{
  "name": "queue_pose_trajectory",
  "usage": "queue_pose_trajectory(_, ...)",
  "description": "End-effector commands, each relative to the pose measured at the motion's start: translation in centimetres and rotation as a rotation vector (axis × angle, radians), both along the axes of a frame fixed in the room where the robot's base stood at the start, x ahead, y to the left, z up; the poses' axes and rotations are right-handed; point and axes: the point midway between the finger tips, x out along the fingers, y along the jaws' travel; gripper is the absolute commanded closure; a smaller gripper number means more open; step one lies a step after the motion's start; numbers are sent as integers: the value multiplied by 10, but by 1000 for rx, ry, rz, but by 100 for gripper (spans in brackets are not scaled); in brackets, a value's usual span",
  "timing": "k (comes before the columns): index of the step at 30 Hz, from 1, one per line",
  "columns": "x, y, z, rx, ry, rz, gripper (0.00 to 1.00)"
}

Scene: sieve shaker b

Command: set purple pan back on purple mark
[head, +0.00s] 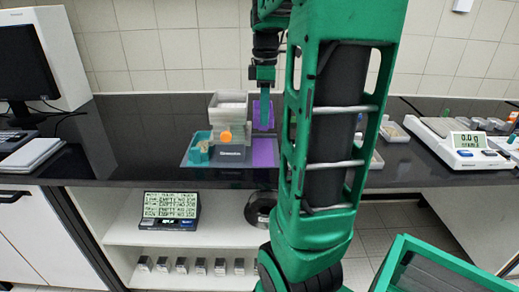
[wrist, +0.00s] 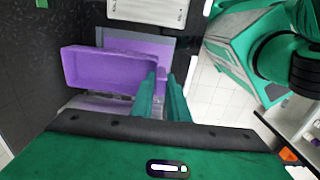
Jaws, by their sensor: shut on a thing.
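The purple pan (head: 263,117) is a shallow open tray. In the head view it shows just under my gripper (head: 264,90), behind the purple mark (head: 264,153). My gripper is shut on the pan's edge; in the wrist view its green fingers (wrist: 162,88) meet the right end of the pan (wrist: 100,69). The purple mark is a flat patch on the right part of a grey base plate, beside the shaker. A flat purple strip shows past the pan's upper edge in the wrist view. The gap between pan and counter cannot be told.
The sieve shaker (head: 228,152), with an orange knob and pale stacked pans, stands just left of the mark. A teal block (head: 199,150) is at its left. A white balance (head: 470,150) stands at right.

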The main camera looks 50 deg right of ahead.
Motion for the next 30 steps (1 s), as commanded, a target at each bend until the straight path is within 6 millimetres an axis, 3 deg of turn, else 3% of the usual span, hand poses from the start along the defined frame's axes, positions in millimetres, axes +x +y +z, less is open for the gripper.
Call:
queue_pose_trajectory(9,-1,0,-51,2,3,-1,100)
queue_pose_trajectory(16,-1,0,-66,2,1,-1,100)
queue_pose_trajectory(23,-1,0,-94,1,2,-2,100)
queue_pose_trajectory(30,0,0,-96,0,0,0,100)
